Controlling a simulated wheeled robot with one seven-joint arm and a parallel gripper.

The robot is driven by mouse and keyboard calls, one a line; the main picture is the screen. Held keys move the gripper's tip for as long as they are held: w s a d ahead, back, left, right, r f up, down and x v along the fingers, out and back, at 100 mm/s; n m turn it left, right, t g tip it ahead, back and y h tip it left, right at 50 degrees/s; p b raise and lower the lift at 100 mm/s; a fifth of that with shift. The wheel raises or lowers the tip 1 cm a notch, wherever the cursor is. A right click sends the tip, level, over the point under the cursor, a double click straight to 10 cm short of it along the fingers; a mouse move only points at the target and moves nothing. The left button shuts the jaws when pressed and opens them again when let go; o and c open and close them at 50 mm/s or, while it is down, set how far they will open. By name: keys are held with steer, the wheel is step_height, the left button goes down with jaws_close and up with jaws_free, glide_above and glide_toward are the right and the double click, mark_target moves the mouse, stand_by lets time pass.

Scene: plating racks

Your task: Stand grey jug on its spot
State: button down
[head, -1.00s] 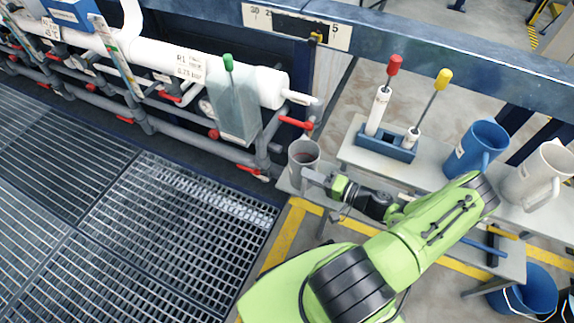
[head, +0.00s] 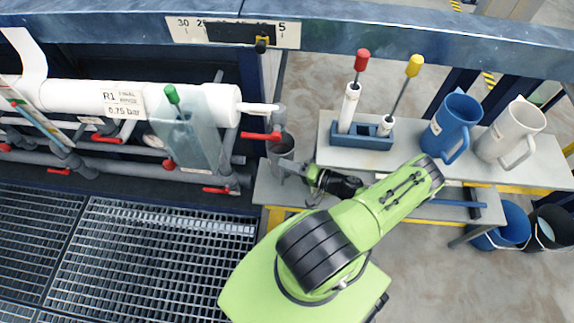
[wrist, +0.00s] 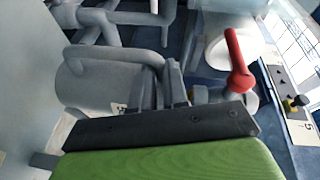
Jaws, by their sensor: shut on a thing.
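The grey jug (head: 281,149) is at the left end of the low grey shelf (head: 265,193), just under the pipe outlet with the red-handled valve (head: 262,136). My gripper (head: 298,169) reaches it from the right and is shut on it. In the wrist view the grey jug (wrist: 105,88) fills much of the left side, close to my fingers. Whether its base touches the shelf is hidden. No marked spot for it can be made out.
A blue jug (head: 451,126) and an off-white jug (head: 511,132) stand on the upper shelf (head: 555,170). A blue holder (head: 362,137) there carries red- and yellow-topped tools. White pipework (head: 75,97) and floor grating (head: 140,260) lie left. Blue and black buckets stand lower right.

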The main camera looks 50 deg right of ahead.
step_height(320, 180, down, 5)
steer(key=b, duration=0.4)
steer(key=shift+s, duration=0.15)
steer(key=shift+f, duration=0.35)
stand_by(0.4)
steer(key=c, duration=1.1)
jaws_free()
steer(key=shift+o, duration=0.2)
steer(key=shift+f, duration=0.1)
steer(key=v, duration=1.6)
steer(key=shift+p, duration=0.4)
